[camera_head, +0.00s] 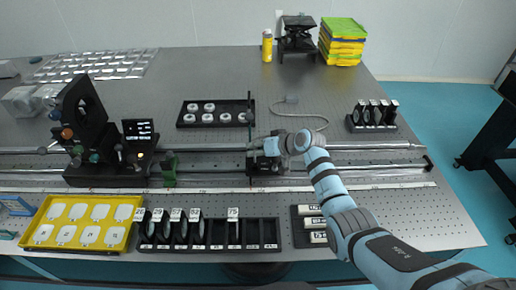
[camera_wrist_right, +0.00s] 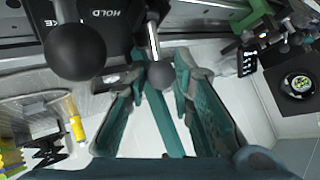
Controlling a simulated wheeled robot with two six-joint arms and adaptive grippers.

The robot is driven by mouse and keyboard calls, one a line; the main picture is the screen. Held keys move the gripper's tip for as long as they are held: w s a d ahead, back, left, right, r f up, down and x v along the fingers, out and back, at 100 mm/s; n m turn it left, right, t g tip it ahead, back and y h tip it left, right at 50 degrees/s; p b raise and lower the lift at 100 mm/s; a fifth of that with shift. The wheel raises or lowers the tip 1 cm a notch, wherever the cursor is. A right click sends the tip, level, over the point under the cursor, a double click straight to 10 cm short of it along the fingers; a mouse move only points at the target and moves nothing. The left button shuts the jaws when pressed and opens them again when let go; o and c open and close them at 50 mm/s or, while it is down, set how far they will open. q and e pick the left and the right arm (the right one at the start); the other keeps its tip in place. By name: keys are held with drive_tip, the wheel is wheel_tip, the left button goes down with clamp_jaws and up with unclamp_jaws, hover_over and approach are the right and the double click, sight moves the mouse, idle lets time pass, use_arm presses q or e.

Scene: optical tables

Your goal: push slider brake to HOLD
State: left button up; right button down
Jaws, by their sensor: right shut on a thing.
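The slider (camera_head: 265,163) is a dark carriage on the long rail, partly hidden by my right gripper (camera_head: 272,148). In the right wrist view, its dark plate shows the word HOLD (camera_wrist_right: 97,14) and part of another word ending in E. A metal brake lever (camera_wrist_right: 153,40) ends in a small grey ball (camera_wrist_right: 160,74). That ball lies between the teal fingers of my right gripper (camera_wrist_right: 150,80), which are shut on it. A larger black ball knob (camera_wrist_right: 77,50) stands beside it. The lever's exact setting is hard to tell. My left gripper is not in view.
The rail (camera_head: 370,146) runs across the table (camera_head: 350,90). A dark optical mount (camera_head: 90,130) and a green post (camera_head: 169,170) stand left of the slider. A lens rack (camera_head: 205,245) and yellow tray (camera_head: 75,245) are in front. A puck tray (camera_head: 215,113) is behind.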

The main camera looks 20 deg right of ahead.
drive_tip(key=shift+w+d+f+m+g+b, duration=0.15)
drive_tip(key=shift+w+m+g+b, duration=0.35)
drive_tip(key=shift+g+b, duration=0.35)
drive_tip(key=shift+w, duration=0.1)
drive_tip(key=c, duration=1.4)
unclamp_jaws()
drive_tip(key=shift+d, duration=0.15)
drive_tip(key=v, duration=1.2)
